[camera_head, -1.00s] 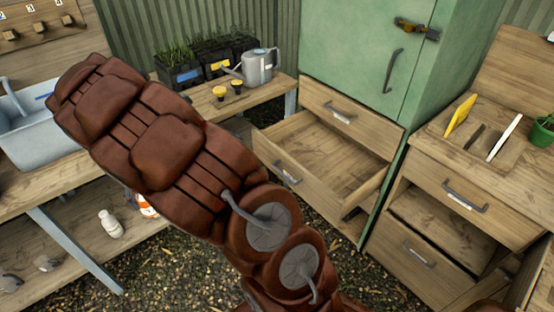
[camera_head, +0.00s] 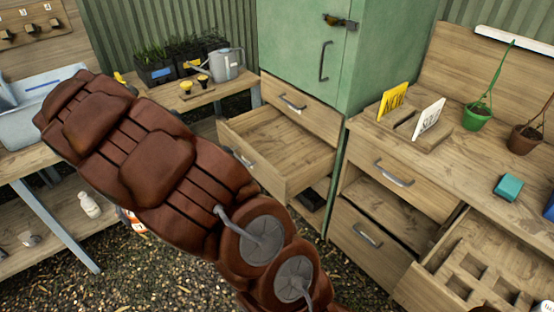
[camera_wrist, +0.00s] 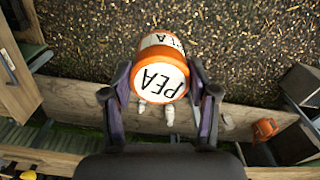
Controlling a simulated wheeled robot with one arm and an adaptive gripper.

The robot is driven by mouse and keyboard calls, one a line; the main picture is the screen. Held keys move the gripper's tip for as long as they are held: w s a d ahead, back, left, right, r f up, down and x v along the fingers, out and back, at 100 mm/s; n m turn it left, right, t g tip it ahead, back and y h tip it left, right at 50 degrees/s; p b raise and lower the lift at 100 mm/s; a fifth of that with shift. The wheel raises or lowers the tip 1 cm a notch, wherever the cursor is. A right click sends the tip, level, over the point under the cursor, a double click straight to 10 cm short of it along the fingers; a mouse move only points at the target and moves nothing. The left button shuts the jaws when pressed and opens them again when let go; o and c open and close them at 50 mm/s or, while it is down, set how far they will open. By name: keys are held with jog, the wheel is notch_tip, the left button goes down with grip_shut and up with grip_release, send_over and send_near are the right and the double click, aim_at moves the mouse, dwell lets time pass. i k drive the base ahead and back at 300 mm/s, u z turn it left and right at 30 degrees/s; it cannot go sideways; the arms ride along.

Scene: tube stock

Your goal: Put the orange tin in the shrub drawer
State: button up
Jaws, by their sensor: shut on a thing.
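The orange tin (camera_wrist: 160,72) has a white lid marked "PEA". In the wrist view it sits between the two fingers of my gripper (camera_wrist: 160,92), which is shut on it, with gravel below. In the head view my arm hides the gripper. An open, empty-looking wooden drawer (camera_head: 273,150) sticks out below the green cabinet. A shut drawer (camera_head: 300,107) is just above it. I cannot read the drawer labels, so I cannot tell which is the shrub drawer.
At right, a wooden bench (camera_head: 425,160) bears signs and a green pot (camera_head: 476,115). An open drawer with compartments (camera_head: 480,270) juts out at lower right. At left, a white bottle (camera_head: 89,204) stands on a low shelf. An orange and white thing (camera_head: 134,224) is partly hidden by my arm.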

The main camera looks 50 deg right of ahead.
aim_at(279, 158)
jog(key=u, duration=0.05)
jog(key=k, duration=1.45)
jog(key=z, duration=0.45)
jog(key=i, duration=2.05)
